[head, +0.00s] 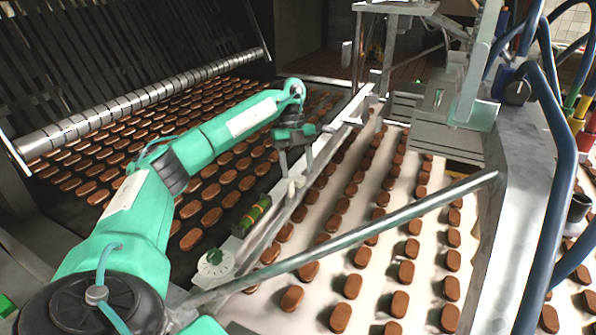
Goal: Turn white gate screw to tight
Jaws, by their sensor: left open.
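My left gripper (295,168) hangs from the teal arm and points down over the metal rail (330,148) between the dark and white belts. Its fingers are apart, with nothing seen between them. A small white piece that looks like the white gate screw (292,187) sits on the rail just below the fingertips. It is too small to tell its turn, or whether a finger touches it. My right gripper is not in view.
Rows of brown biscuits cover the dark belt (95,210) at left and the white belt (385,255) at right. A green-and-brown roller (251,216) sits beside the rail. A metal bar (400,215) crosses in front. Blue hoses (565,170) run at right.

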